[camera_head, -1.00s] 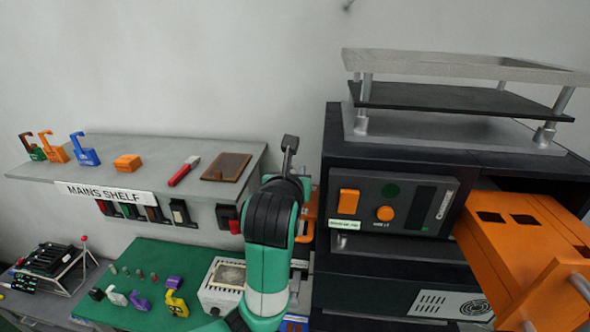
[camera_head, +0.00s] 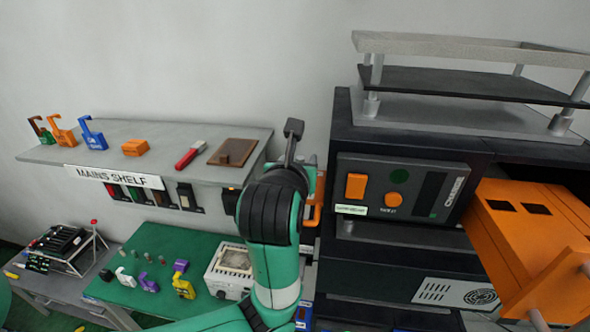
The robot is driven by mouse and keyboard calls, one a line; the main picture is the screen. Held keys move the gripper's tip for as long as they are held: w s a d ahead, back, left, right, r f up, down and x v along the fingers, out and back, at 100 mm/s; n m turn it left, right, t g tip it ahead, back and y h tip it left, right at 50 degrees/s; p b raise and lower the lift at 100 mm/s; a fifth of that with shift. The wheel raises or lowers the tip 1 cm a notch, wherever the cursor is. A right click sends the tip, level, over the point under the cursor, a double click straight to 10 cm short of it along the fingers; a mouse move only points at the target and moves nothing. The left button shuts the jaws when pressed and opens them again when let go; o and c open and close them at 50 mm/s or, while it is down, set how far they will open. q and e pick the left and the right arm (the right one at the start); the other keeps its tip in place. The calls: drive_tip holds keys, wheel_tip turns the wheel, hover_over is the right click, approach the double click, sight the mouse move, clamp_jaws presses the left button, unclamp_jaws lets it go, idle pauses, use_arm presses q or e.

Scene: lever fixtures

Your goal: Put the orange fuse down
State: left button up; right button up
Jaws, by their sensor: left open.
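An orange block (camera_head: 135,147), which may be the orange fuse, lies flat on the grey mains shelf (camera_head: 170,142), clear of my arm. An orange bracket-like part (camera_head: 314,208) shows just right of my left arm; I cannot tell whether it is loose or fixed. My left gripper (camera_head: 292,140) is at the top of my green and black arm, between the shelf's right end and the dark cabinet. It is open, its fingers seen partly edge-on, with nothing clearly between them. My right gripper is not in view.
The cabinet's control panel (camera_head: 402,190) is right of my arm. A large orange box (camera_head: 535,225) stands further right. Hooked locks, a red-handled item (camera_head: 190,155) and a brown plate (camera_head: 232,152) lie on the shelf. A green mat (camera_head: 165,243) with small parts is below.

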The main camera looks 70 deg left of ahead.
use_arm(q)
drive_tip(key=v, duration=0.8)
drive_tip(key=shift+s+d, duration=0.15)
drive_tip(key=shift+d, duration=0.1)
drive_tip(key=shift+r, duration=0.15)
